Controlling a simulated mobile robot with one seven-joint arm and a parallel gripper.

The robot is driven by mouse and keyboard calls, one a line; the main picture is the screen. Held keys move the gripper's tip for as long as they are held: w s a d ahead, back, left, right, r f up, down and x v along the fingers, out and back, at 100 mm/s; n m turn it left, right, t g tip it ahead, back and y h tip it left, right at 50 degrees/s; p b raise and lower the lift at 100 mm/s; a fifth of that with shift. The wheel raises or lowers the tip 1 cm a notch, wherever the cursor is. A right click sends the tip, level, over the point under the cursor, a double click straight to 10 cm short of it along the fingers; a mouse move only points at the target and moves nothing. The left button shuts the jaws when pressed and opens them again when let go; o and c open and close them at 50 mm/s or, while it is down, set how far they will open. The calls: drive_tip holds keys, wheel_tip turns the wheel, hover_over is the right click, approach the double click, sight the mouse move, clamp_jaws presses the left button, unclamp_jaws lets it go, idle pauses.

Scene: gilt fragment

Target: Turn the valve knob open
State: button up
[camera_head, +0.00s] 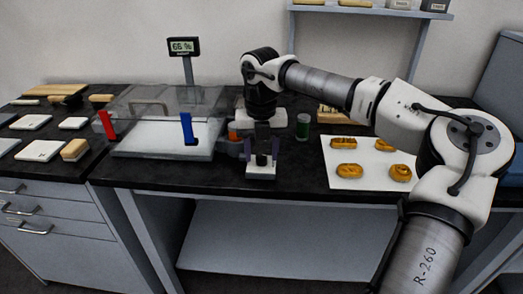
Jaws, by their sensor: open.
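A clear chamber (160,117) stands on the dark counter, with a red handle (107,126) at its left front and a blue handle (188,128) at its right front. A small orange part (233,126) shows just right of the chamber, close to my gripper; it may be the valve knob, but it is too small and partly covered to tell. A dark fitting below it joins the chamber's right side. My gripper (262,160) hangs over the counter right of the fitting, its jaws apart. I see nothing held in it. Whether it touches the fitting I cannot tell.
A display (184,47) reading 66 % stands behind the chamber. White blocks (40,150) and brushes are at the left. A shelf (375,11) is above.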

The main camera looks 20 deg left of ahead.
sight(261, 155)
wheel_tip(261, 155, up, 14)
idle(0.5)
drive_tip(key=shift+f, duration=0.15)
